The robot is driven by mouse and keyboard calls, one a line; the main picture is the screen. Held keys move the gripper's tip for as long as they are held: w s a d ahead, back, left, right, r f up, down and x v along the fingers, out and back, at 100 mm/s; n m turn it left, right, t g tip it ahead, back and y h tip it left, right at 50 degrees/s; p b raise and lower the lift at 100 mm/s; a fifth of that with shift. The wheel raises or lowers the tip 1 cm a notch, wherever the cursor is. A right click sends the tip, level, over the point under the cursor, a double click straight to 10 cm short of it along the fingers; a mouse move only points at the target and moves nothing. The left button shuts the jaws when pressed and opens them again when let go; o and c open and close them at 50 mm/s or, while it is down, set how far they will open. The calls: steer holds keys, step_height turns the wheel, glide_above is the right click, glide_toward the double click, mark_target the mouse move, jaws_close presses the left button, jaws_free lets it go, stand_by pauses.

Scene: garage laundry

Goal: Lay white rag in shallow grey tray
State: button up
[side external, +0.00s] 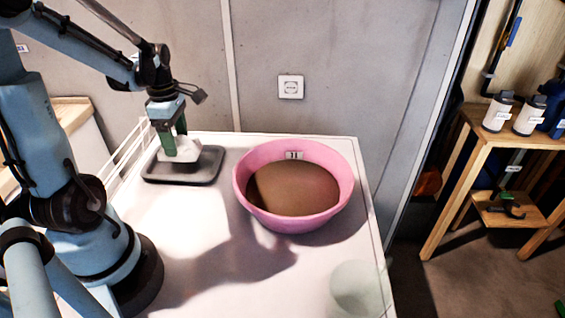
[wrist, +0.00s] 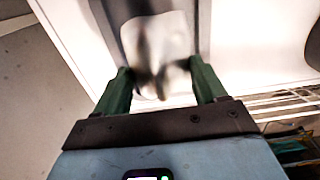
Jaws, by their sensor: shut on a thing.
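The white rag (side external: 185,151) is between the fingers of my gripper (side external: 175,146) in the side view, bunched at the fingertips. It is over the shallow grey tray (side external: 205,176), at the back left of the white table. I cannot tell whether its lower part touches the tray floor. In the wrist view the rag (wrist: 160,40) hangs blurred between and beyond the green fingers of my gripper (wrist: 160,84), with the dark grey tray (wrist: 130,12) behind it. My gripper is shut on the rag.
A pink basin (side external: 262,217) with brown contents stands on the white table (side external: 190,225), right of the tray. A translucent round object (side external: 358,288) is near the front right edge. A wire rack (side external: 128,150) runs along the left edge. The wall is close behind.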

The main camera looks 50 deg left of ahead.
mark_target(177, 142)
steer(key=shift+f, duration=2)
steer(key=shift+f, duration=0.15)
steer(key=o, duration=1.1)
steer(key=shift+o, duration=0.2)
step_height(177, 142, up, 12)
steer(key=shift+w+d, duration=0.1)
steer(key=w+d+m+t, duration=0.2)
steer(key=d+m+t, duration=0.1)
steer(key=d+m, duration=0.7)
steer(key=w+d+m+t, duration=0.3)
steer(key=d+m, duration=0.8)
steer(key=m, duration=0.6)
steer(key=shift+d+f+t, duration=0.15)
steer(key=shift+d+t, duration=0.05)
steer(key=shift+t, duration=0.4)
